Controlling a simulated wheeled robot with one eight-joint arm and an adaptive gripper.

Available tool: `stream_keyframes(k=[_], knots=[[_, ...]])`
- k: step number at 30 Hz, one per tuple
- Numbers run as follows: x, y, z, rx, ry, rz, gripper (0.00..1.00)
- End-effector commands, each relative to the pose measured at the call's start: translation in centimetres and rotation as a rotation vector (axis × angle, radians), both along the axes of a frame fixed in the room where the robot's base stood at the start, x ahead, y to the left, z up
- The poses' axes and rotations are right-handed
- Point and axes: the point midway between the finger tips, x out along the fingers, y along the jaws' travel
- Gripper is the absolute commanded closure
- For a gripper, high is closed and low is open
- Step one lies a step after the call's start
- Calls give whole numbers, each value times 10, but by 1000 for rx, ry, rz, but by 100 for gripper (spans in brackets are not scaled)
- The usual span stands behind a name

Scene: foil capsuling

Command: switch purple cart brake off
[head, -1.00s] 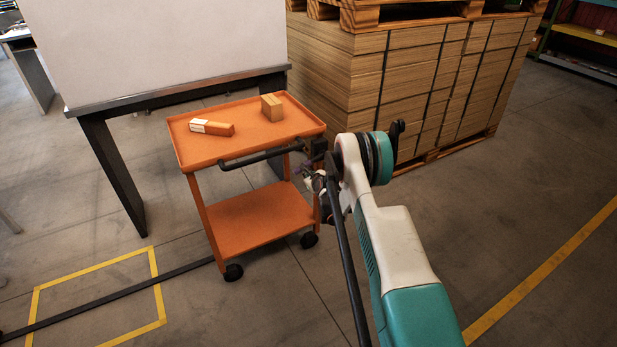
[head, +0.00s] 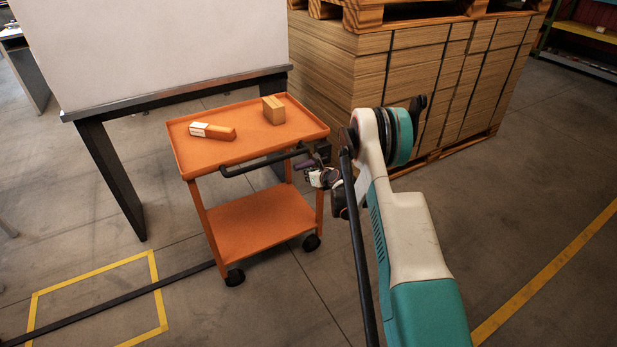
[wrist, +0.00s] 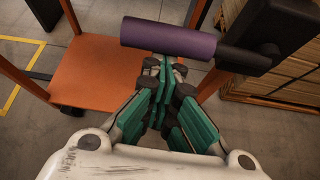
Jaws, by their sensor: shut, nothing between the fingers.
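The cart (head: 255,226) is orange, with two shelves, a black push handle (head: 262,162) and dark wheels. A purple cylinder on a black arm, apparently the brake lever (wrist: 168,38), lies across the top of the wrist view. In the head view the purple part (head: 304,165) shows small at the cart's near right corner, partly hidden by my gripper. My gripper (wrist: 165,75) is shut and empty, its green-padded fingers together. Its tips reach the lower edge of the purple cylinder in the wrist view. I cannot tell whether they touch it.
An orange-and-white box (head: 212,131) and a brown box (head: 273,110) lie on the cart's top shelf. A dark-legged table (head: 110,170) stands behind at left. Strapped board stacks (head: 430,90) stand behind at right. Floor is clear at front left and right.

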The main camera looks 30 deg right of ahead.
Motion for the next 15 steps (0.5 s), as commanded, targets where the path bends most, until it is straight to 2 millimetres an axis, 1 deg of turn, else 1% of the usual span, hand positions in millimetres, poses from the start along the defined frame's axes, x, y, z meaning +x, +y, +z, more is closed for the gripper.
stream_keyframes(k=[1,9,15], knots=[[0,1,6,-1,0,1,100],[0,1,34,-5,0,-1,100],[0,-3,51,-6,0,-1,100]])
